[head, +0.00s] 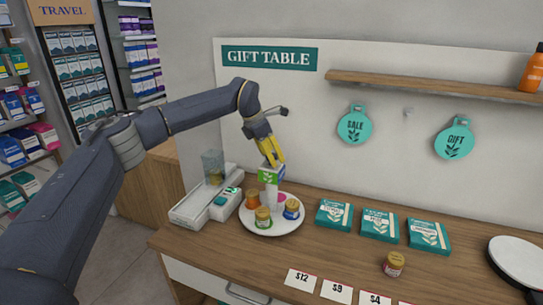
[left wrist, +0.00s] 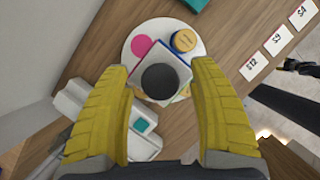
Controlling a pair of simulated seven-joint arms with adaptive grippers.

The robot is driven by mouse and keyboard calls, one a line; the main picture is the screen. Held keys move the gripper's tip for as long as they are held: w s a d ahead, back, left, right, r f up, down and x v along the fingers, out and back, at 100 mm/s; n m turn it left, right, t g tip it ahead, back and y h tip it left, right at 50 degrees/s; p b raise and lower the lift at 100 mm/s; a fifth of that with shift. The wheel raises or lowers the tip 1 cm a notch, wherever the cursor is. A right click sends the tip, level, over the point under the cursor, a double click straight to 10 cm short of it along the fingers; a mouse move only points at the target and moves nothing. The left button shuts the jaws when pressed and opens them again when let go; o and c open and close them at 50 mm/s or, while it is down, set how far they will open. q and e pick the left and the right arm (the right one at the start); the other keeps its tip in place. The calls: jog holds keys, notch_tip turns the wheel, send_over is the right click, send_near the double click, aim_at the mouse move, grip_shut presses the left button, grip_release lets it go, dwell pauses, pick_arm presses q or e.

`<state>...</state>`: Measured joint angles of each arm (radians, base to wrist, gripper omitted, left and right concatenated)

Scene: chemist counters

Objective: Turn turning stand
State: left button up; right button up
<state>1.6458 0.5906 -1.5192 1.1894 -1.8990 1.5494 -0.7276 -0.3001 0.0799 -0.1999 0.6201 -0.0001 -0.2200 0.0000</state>
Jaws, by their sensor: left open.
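The turning stand is a round white plate (head: 288,227) on the wooden counter, with a white post (head: 271,195) and a box-shaped sign (head: 270,175) on top. Several small jars, including a blue-labelled one (head: 291,208), and a pink disc (head: 283,198) are on it. In the left wrist view a dark round knob (left wrist: 160,81) tops the sign. My left gripper (head: 278,161) is directly above the stand, pointing down. In its wrist view, the yellow fingers (left wrist: 162,75) are open, one on each side of the knob. I cannot tell whether they touch it.
A white tray unit (head: 193,208) with a glass container (head: 212,165) stands close left of the stand. Teal packets (head: 380,225) lie to the right, with a loose jar (head: 393,264) and price cards (head: 302,280) nearer the front. A round white item (head: 520,258) is far right.

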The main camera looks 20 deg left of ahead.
pick_arm(q)
grip_shut()
dwell(0.5)
